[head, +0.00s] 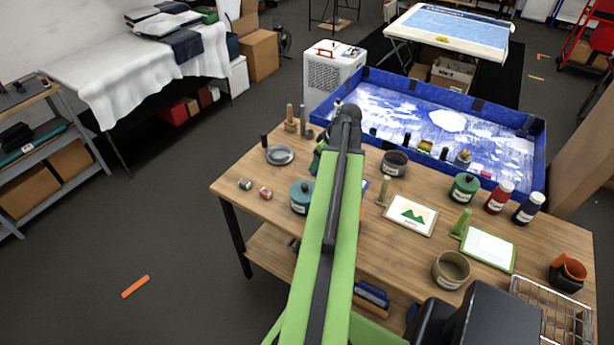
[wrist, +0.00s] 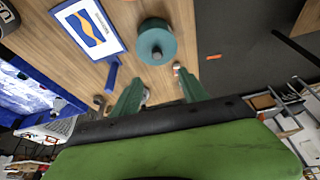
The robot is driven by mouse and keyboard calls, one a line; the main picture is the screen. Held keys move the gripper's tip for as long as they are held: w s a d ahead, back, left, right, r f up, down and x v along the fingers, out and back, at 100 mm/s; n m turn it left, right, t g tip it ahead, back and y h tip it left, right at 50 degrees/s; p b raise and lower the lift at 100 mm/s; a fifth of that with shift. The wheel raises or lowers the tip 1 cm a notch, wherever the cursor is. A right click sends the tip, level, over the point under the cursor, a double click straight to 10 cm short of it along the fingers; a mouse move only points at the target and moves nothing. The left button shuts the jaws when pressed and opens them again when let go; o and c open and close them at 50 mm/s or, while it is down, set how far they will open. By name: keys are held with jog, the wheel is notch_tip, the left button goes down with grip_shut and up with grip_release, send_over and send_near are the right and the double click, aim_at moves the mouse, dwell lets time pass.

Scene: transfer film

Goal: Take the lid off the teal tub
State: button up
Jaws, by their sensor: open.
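The teal tub (head: 301,204) stands on the wooden table, just left of my arm in the head view. A round teal lid with a knob on top sits on it. In the wrist view, the teal lid (wrist: 156,42) is seen from above, beyond my fingertips. My gripper (wrist: 160,75) is open and empty, with its two green fingers apart. The lid lies past the gap between them, and I see no contact. My arm hides most of the gripper in the head view. A darker green lidded tub (head: 463,188) stands farther right.
A dark jar (head: 394,164) and a white picture card (head: 411,216) are right of my arm. A blue tray (head: 538,150) lies behind.

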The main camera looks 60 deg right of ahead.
jog(key=b, duration=1.2)
send_over(305, 185)
jog(key=s, duration=0.3)
jog(key=f, duration=1.1)
jog(key=shift+w+a+f, duration=0.2)
jog(key=shift+a+f, duration=0.05)
jog(key=shift+w, duration=0.1)
jog(key=b+x, duration=0.4)
jog(key=x, duration=0.1)
jog(key=shift+d+f+b, duration=0.1)
jog(key=shift+f+b, duration=0.05)
jog(key=shift+b, duration=0.2)
jog(key=shift+r, duration=0.2)
grip_shut()
